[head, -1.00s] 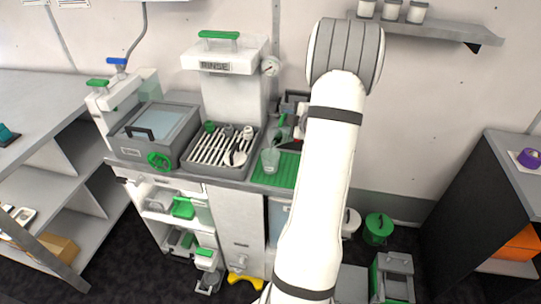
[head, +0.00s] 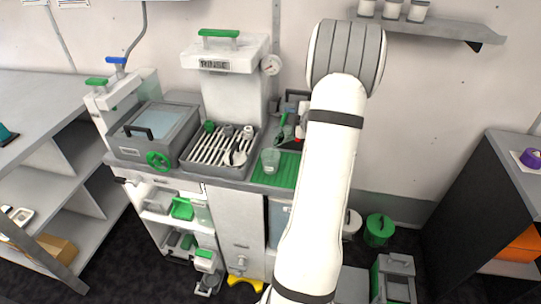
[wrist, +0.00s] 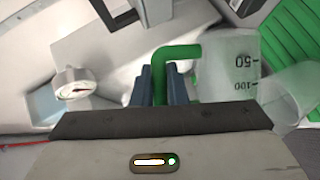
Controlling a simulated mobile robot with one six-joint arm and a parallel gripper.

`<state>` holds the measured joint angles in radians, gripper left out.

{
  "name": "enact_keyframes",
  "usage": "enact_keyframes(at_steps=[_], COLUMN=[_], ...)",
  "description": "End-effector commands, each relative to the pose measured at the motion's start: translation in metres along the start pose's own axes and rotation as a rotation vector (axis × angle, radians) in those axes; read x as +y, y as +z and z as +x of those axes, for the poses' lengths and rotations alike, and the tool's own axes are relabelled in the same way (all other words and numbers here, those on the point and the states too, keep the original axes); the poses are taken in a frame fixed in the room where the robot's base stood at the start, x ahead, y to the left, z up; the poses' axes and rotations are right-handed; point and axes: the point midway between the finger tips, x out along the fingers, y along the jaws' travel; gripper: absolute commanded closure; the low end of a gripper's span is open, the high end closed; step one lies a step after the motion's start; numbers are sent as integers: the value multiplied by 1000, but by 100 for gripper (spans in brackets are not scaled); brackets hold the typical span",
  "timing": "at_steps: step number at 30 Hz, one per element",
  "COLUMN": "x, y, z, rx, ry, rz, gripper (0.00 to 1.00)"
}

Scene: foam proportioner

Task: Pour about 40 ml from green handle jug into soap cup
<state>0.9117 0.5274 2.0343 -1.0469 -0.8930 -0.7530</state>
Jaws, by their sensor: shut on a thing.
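My gripper (wrist: 165,85) is shut on the green handle (wrist: 178,52) of a translucent jug. The jug body (wrist: 228,70), with dark 50 and 100 marks, is right of the fingers in the wrist view. Its liquid level cannot be made out. A clear cup, apparently the soap cup (head: 270,160), stands upright at the left edge of the green mat in the head view. A clear vessel, probably this cup (wrist: 290,97), shows beside the jug in the wrist view. In the head view my arm hides most of the gripper and jug.
A grey slatted rack (head: 215,150) with small utensils lies left of the cup. Behind it stands the white RINSE unit (head: 230,85) with a round gauge (head: 271,65). The green ribbed mat (head: 276,174) is partly bare. A grey basin (head: 153,135) is farther left.

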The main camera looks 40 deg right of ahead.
Motion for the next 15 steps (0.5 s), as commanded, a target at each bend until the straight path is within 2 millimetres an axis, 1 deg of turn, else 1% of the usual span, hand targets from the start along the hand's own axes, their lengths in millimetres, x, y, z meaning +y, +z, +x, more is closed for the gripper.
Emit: enact_keyframes(at_steps=[15], x=[-3], y=[-3], z=[-1], rx=[-9], ry=[17], rz=[-40], gripper=[100])
